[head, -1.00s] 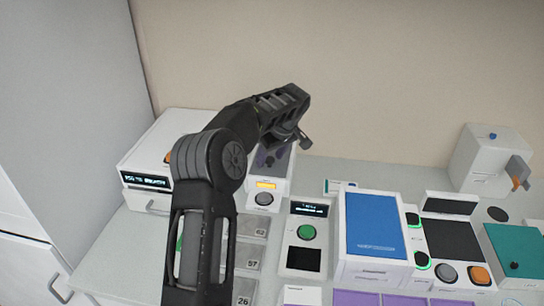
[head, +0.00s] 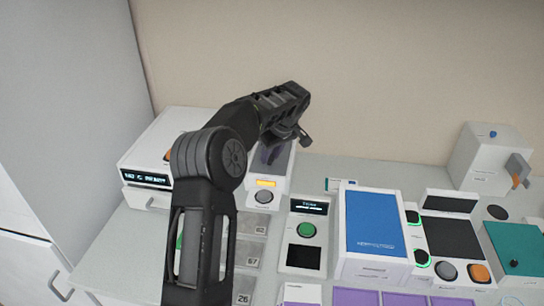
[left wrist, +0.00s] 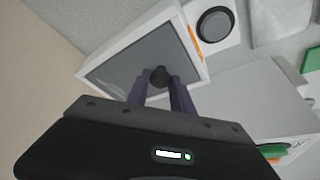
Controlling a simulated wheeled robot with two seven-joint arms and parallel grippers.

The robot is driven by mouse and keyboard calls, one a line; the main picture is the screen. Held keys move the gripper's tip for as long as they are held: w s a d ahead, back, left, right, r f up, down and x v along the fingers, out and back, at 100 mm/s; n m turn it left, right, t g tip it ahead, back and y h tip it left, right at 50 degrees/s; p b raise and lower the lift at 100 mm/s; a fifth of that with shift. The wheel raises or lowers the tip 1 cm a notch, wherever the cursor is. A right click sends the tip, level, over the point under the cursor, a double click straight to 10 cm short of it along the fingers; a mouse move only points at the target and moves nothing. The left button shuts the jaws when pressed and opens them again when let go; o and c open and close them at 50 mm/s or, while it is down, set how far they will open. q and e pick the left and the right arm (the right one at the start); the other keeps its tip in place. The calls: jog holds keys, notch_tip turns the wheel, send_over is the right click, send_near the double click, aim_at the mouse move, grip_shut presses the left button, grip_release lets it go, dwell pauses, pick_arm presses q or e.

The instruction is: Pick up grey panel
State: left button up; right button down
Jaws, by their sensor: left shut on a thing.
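The grey panel (left wrist: 125,67) shows in the left wrist view as a flat grey face inside a white frame, with a dark round knob (left wrist: 160,75) on it. My left gripper (left wrist: 161,84) is shut on that knob, its two dark purple fingers on either side of it. The panel appears to lie within its frame; I cannot tell whether it is lifted. In the head view my left gripper (head: 273,152) is over the white box (head: 265,185) with the orange display, and my arm hides much of the box's top. My right gripper is not in view.
A white device with a dark display (head: 146,177) stands left of my arm. A blue-topped box (head: 375,223), a black-screened unit (head: 452,238) and a teal panel (head: 515,246) stand to the right. Numbered grey tiles (head: 247,255) lie in front. The wall is behind.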

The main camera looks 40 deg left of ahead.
pick_arm(q)
grip_shut()
notch_tip(320, 180, up, 10)
dwell(0.7)
